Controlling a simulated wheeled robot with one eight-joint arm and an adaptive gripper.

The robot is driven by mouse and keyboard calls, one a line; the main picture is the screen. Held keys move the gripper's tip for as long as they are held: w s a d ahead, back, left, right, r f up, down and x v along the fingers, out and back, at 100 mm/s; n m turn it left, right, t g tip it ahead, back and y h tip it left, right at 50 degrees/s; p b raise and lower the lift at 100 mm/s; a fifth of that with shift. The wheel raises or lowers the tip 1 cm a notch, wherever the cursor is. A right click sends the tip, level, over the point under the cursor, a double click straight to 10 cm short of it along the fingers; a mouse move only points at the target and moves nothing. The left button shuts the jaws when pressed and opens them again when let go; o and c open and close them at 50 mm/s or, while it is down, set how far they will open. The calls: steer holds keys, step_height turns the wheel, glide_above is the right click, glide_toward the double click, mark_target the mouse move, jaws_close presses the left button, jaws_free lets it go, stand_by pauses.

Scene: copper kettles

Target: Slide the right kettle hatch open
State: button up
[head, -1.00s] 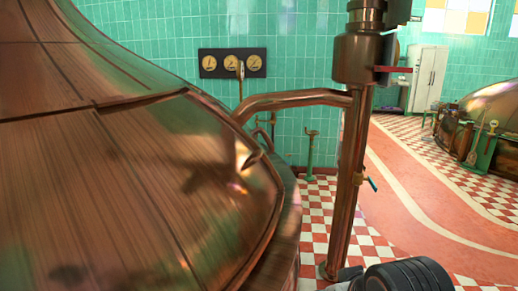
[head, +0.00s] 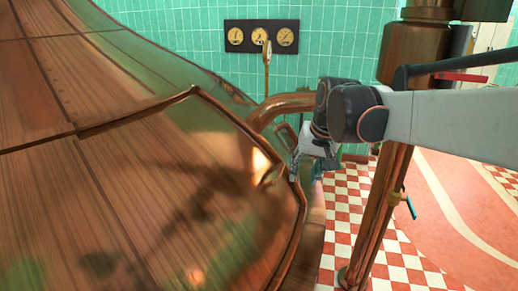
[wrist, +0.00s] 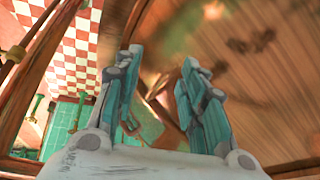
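The copper kettle (head: 60,100) fills the left of the head view. Its hatch (head: 150,190) is the large panel with a raised rim, lying flush in the sloped surface. A small handle-like piece (head: 268,174) shows near the hatch's right edge. My gripper (head: 296,170) is just right of that edge, pointing down, with no clear contact. In the wrist view my gripper (wrist: 162,62) has its two fingers spread apart, with nothing held between them. Copper surface (wrist: 250,70) lies behind and right of the fingers. The handle is not clearly seen there.
A vertical copper pipe (head: 370,220) stands right of the kettle, behind my arm. A bent copper pipe (head: 285,103) runs from the kettle toward it. Gauges (head: 261,37) hang on the green tiled wall. Checkered floor (head: 345,205) is open at lower right.

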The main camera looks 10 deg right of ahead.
steer(key=w+d+r+m+g+p, duration=0.1)
steer(key=w+r+g+p, duration=0.15)
steer(key=w+p, duration=0.85)
steer(key=m+y+p, duration=0.2)
steer(key=p, duration=0.2)
glide_toward(281, 170)
steer(key=shift+g, duration=0.35)
steer(key=x, duration=0.8)
steer(key=shift+w+a+f, duration=0.15)
steer(key=shift+w+f, duration=0.1)
steer(key=shift+f, duration=0.1)
jaws_close()
